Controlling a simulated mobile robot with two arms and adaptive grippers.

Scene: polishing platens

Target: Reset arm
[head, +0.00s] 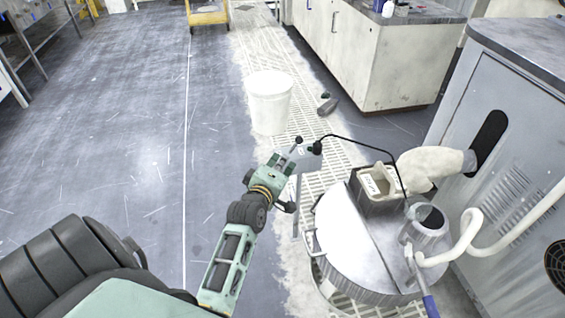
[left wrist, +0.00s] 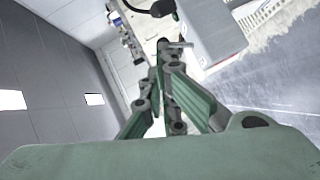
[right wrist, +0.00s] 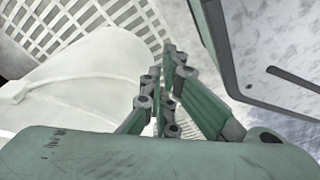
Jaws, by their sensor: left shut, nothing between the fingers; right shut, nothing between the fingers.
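My left gripper (head: 284,160) is shut and empty, beside a grey box (head: 306,160) on a thin post. In the left wrist view its fingertips (left wrist: 163,46) meet near a small grey rod, and the grey box (left wrist: 212,28) is close by at upper right. I cannot tell whether they touch. A black knob with a cable (head: 317,147) is at the box's top and shows in the left wrist view (left wrist: 160,8). My right gripper (right wrist: 168,50) is shut and empty in the right wrist view, and I do not see it in the head view.
A round metal drum (head: 345,238) with a beige container (head: 377,190) and white hose (head: 468,232) stands at right, by a grey cabinet (head: 447,130). A white bucket (head: 269,105) stands behind on floor grating. A pale counter unit (head: 365,60) is behind.

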